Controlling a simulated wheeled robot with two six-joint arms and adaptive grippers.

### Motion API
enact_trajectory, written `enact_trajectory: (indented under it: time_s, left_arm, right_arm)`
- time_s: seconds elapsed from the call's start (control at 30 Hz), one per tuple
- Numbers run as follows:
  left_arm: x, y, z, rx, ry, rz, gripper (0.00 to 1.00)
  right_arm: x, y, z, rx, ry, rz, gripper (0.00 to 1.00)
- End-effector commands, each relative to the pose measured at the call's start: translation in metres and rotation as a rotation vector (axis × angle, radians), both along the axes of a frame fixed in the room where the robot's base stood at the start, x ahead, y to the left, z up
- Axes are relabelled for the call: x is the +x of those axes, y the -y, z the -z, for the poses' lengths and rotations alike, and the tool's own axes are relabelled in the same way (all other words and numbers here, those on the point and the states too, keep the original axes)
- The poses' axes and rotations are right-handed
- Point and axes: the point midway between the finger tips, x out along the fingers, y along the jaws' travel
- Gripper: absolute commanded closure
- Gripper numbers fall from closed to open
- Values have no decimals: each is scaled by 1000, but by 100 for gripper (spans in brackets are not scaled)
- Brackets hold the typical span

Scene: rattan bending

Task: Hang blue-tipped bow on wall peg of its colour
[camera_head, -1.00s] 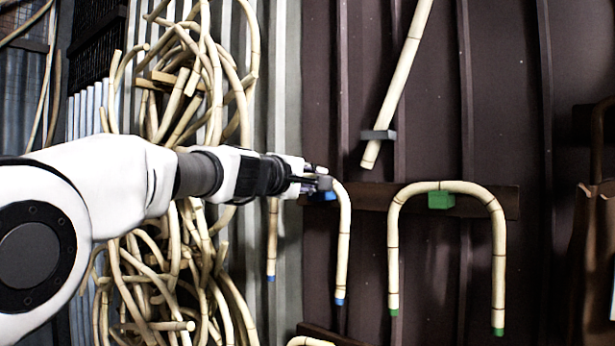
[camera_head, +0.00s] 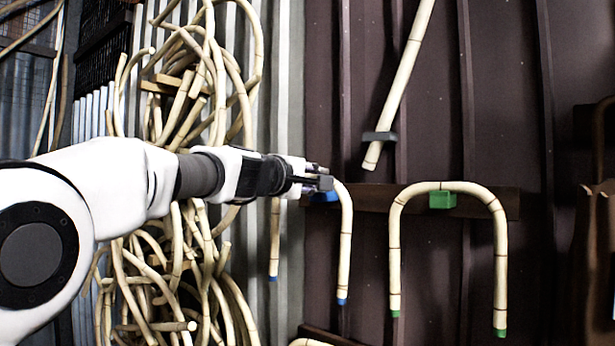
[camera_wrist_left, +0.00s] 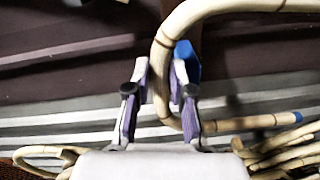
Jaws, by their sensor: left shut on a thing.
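The blue-tipped bow (camera_head: 346,235) is a pale rattan arch. Its legs hang down, with blue ends low on both sides of my left gripper (camera_head: 322,182). The gripper is shut on the bow's upper part and hides some of it. The blue peg (camera_head: 325,197) is on the dark wall board, right below the fingertips. In the left wrist view the bow (camera_wrist_left: 164,60) passes between the fingers (camera_wrist_left: 158,95), and the blue peg (camera_wrist_left: 187,62) shows close beside it. I cannot tell whether the bow touches the peg. My right gripper is out of view.
A green-tipped bow (camera_head: 396,250) hangs over the green peg (camera_head: 442,200) to the right. A straight rattan pole (camera_head: 400,85) in a grey clip is above. Bundled rattan (camera_head: 205,75) hangs behind my left arm. Part of another bow (camera_head: 312,342) shows at the bottom.

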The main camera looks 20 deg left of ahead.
Motion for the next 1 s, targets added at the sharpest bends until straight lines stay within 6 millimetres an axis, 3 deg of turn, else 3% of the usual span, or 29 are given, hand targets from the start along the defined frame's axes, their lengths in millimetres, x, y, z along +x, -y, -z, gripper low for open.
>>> enact_trajectory:
  time_s: [0.7, 1.0]
  left_arm:
    - [-55, -21, -7, -1, -1, 1, 100]
    - [-59, -23, -8, 1, -2, 1, 100]
  right_arm:
    - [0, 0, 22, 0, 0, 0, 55]
    - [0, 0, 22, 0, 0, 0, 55]
